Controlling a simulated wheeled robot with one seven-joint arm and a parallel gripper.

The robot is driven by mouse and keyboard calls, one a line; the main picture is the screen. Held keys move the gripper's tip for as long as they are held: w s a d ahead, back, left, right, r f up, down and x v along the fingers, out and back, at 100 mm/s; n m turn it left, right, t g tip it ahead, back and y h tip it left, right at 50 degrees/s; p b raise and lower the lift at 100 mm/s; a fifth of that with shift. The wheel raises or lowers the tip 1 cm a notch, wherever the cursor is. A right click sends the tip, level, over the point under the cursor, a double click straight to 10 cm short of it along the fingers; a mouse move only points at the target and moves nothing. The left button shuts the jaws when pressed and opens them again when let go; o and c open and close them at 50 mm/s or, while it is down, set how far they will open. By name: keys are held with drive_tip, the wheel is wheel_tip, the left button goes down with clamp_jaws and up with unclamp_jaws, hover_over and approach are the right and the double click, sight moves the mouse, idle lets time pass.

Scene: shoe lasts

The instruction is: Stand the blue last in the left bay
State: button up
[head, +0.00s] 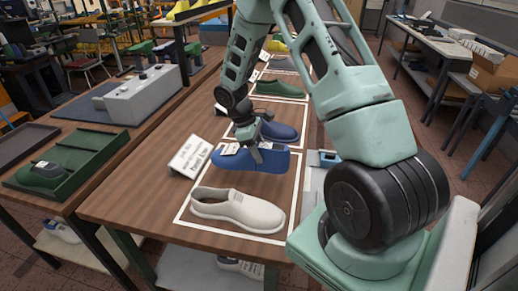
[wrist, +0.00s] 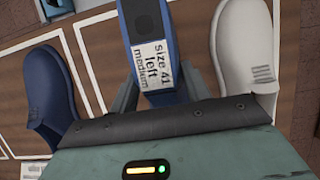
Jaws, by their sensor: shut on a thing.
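The blue last (head: 225,163) is clamped in my gripper (head: 256,150), lying lengthwise across the picture just over the far half of the nearest white-outlined bay (head: 180,213). I cannot tell whether its sole touches the table. In the wrist view the blue last (wrist: 136,15) sits between my gripper's fingers (wrist: 160,88), and its label reads "size 41 left medium". A white shoe (head: 238,210) stands in the near half of that bay; it also shows at right in the wrist view (wrist: 243,50).
A dark blue shoe (head: 280,131) stands in the outlined bay behind; it shows at left in the wrist view (wrist: 47,90). A white card sign (head: 190,156) stands left of the bay. A green tray (head: 80,165) with a dark green shoe is on the left table.

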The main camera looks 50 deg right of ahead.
drive_tip(key=shift+f+b, duration=1.65)
drive_tip(key=shift+f, duration=1.3)
drive_tip(key=shift+f, duration=0.2)
drive_tip(key=o, duration=1.5)
drive_tip(key=shift+o, duration=0.2)
drive_tip(key=b+v, duration=0.2)
drive_tip(key=v, duration=1.5)
drive_tip(key=shift+r+b, duration=0.2)
drive_tip(key=shift+b, duration=0.2)
drive_tip(key=shift+w, duration=0.1)
